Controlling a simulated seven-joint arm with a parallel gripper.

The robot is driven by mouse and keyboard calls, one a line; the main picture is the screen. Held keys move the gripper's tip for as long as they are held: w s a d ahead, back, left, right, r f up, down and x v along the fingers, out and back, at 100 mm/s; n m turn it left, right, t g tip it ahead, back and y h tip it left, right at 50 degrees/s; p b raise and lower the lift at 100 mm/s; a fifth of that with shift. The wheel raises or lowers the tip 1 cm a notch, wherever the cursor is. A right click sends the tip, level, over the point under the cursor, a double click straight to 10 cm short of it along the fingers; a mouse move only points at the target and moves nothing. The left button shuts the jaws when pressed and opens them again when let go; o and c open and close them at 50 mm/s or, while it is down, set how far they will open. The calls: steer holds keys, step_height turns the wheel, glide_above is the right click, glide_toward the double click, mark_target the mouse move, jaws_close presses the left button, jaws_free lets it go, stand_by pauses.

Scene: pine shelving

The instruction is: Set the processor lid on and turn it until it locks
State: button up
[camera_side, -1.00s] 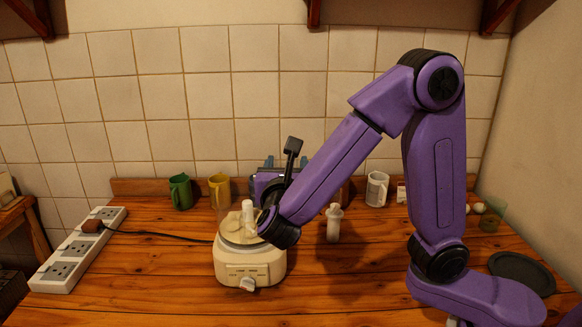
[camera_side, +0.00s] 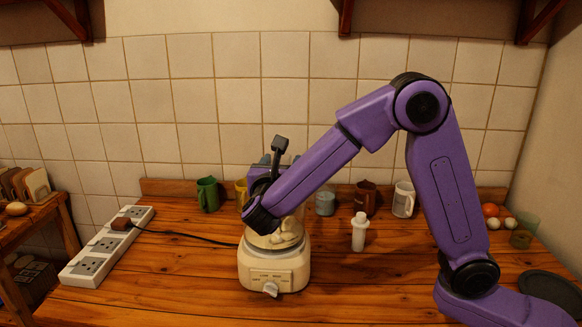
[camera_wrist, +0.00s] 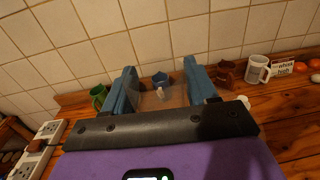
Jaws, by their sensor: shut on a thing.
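The cream food processor base (camera_side: 274,268) stands on the wooden counter with its knob facing the camera. Its clear bowl (camera_side: 281,238) holds pale pieces, and my wrist covers the bowl's upper left. My gripper (camera_wrist: 161,70) has its two blue fingers spread wide around a see-through piece that looks like the processor lid (camera_wrist: 172,99). In the side view my gripper is behind and above the bowl, mostly hidden by my wrist. Whether the lid touches the bowl cannot be seen. The white pusher (camera_side: 359,232) stands upright on the counter to the right.
A green mug (camera_side: 207,194), a yellow mug (camera_side: 240,193), a blue mug (camera_side: 325,203), a brown jug (camera_side: 365,198) and a white mug (camera_side: 403,200) line the back. A power strip (camera_side: 108,246) lies left, its cord crossing toward the processor. The front counter is clear.

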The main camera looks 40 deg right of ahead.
steer(key=w+a, duration=0.1)
steer(key=w, duration=0.5)
steer(key=shift+w+f, duration=0.2)
steer(key=shift+f, duration=0.25)
steer(key=shift+f, duration=1)
stand_by(2.0)
steer(key=m+g+h, duration=0.2)
steer(key=g, duration=0.1)
steer(key=shift+w+d+m, duration=0.1)
steer(key=shift+d+m, duration=0.2)
steer(key=shift+w+d+r+m+g+h, duration=0.1)
steer(key=shift+d+r+m+g+h, duration=0.1)
steer(key=shift+m+g+h, duration=0.6)
steer(key=shift+d+r+m+g+h, duration=0.15)
steer(key=shift+m+g, duration=0.35)
steer(key=shift+g, duration=0.8)
steer(key=shift+f, duration=0.1)
steer(key=o, duration=1.5)
